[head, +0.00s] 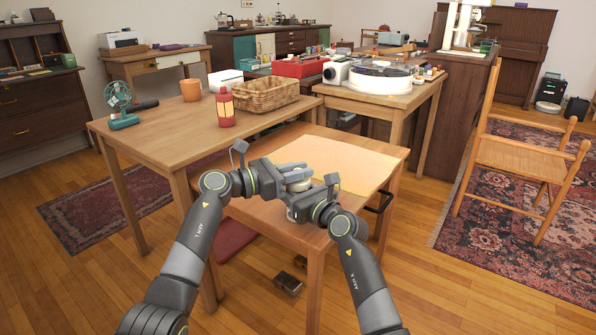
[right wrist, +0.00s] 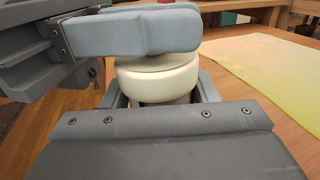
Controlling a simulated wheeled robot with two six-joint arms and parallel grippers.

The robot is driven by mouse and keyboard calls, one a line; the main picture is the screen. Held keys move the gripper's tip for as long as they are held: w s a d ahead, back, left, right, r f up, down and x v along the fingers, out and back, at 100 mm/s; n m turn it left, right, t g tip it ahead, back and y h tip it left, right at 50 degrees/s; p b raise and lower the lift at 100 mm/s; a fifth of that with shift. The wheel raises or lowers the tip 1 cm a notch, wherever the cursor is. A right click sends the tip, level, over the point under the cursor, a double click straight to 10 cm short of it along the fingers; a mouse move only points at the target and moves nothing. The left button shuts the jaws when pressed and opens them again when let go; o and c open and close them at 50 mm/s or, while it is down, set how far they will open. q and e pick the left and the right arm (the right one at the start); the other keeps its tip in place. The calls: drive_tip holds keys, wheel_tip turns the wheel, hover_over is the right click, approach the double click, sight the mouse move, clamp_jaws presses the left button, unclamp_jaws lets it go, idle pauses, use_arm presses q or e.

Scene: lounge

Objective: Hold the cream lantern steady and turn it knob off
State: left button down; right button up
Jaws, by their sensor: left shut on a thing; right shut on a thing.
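The cream lantern (head: 299,186) stands at the near part of the low table, mostly hidden by my two grippers. In the right wrist view its rounded cream body (right wrist: 158,82) shows between them. My left gripper (head: 294,172) is shut on its upper part; its grey-blue fingers (right wrist: 125,35) cross the top of that view. My right gripper (head: 304,198) is shut lower on the lantern, with its fingers (right wrist: 163,100) on either side of it. The knob itself is hidden, so I cannot tell its setting.
A pale yellow mat (head: 335,160) covers much of the low table (head: 262,208). The higher table (head: 165,128) behind left holds a red lantern (head: 226,107), a wicker basket (head: 266,94), a terracotta pot (head: 190,90) and a green fan (head: 120,105). A wooden chair (head: 525,155) stands right.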

use_arm(q)
drive_tip(key=shift+f, duration=0.1)
drive_tip(key=c, duration=1.3)
unclamp_jaws()
drive_tip(key=v, duration=1.2)
drive_tip(key=shift+s, duration=0.1)
use_arm(e)
drive_tip(key=o, duration=1.3)
drive_tip(key=shift+c, duration=0.2)
drive_tip(key=shift+s+d, duration=0.1)
